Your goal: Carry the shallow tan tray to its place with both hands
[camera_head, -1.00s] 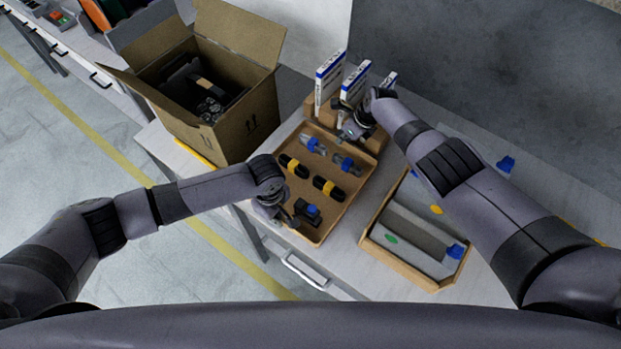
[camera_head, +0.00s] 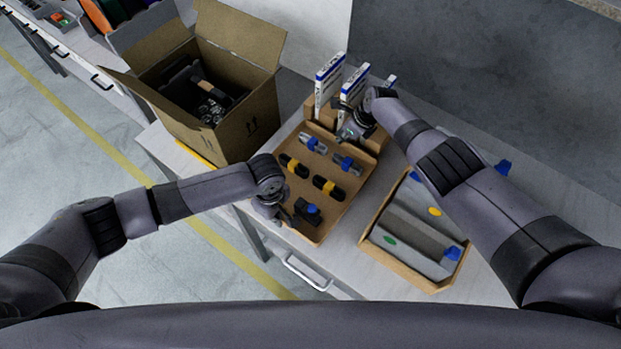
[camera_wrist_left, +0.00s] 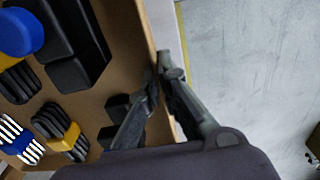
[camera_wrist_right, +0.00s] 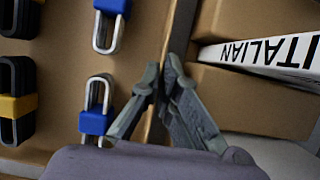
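The shallow tan tray (camera_head: 318,166) lies lengthwise in the middle of the head view. It holds two silvery loops with blue bands (camera_head: 345,163), two black bundles with yellow bands (camera_head: 328,187) and a black piece with a blue round part (camera_head: 309,211). My left gripper (camera_wrist_left: 163,78) is at the near-left wall, one finger inside and one outside, closed on it. My right gripper (camera_wrist_right: 162,77) pinches the far wall the same way. Both also show in the head view, the left (camera_head: 288,216) and the right (camera_head: 347,131). I cannot tell whether the tray is raised.
An open cardboard box (camera_head: 250,122) stands left of the tray. White-and-blue upright packs (camera_head: 328,82) stand in a tan holder just beyond it. A divided wooden tray (camera_head: 425,281) with grey compartments is close on the right. The table's front edge is near the tray.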

